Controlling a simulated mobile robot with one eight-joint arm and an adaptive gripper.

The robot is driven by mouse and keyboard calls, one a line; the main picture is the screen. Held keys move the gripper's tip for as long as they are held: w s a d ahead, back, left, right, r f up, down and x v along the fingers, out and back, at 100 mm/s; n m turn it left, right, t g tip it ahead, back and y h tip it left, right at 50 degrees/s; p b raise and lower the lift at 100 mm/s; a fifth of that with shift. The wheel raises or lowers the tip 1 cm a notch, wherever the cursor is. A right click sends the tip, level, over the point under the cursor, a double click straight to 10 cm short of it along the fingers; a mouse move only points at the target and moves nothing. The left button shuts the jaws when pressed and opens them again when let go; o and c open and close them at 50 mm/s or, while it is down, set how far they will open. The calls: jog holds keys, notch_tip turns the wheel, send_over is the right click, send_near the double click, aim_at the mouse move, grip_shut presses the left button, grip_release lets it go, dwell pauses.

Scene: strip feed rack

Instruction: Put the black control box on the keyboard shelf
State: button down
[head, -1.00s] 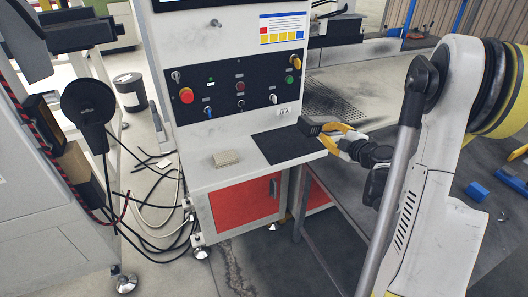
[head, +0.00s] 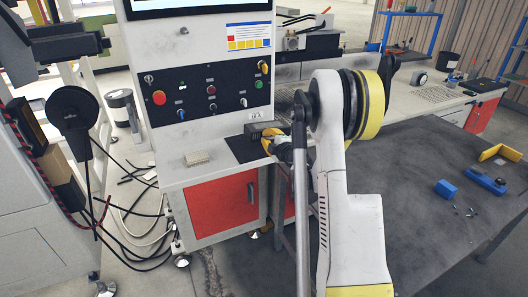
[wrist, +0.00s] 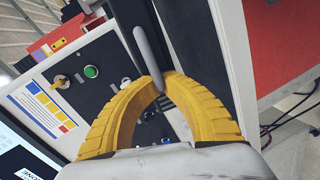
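The black control box (head: 264,129) is at the back right of the keyboard shelf (head: 178,174), over the dark mat (head: 242,149) on the shelf's right part. I cannot tell whether its underside touches the mat. My gripper (head: 271,142) has yellow fingers and reaches the box from the right. In the wrist view the curved fingers (wrist: 161,80) come close together at a slim grey piece, with dark surfaces behind. The gripper looks shut on the box. My arm hides part of the gripper and the shelf's right end.
The control panel (head: 208,92) with buttons rises behind the shelf, and a red door (head: 222,207) is below. A dark table (head: 420,165) to the right holds blue parts (head: 487,181). Cables lie on the floor at left.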

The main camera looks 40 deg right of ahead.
aim_at(265, 153)
jog(key=shift+w+f, duration=0.4)
jog(key=shift+w, duration=0.05)
notch_tip(265, 153, down, 4)
jog(key=shift+r+b, duration=0.1)
jog(key=shift+b, duration=1.15)
jog(key=shift+r, duration=0.1)
jog(key=c, duration=1.9)
grip_release()
jog(key=shift+a, duration=0.1)
jog(key=shift+o, duration=0.2)
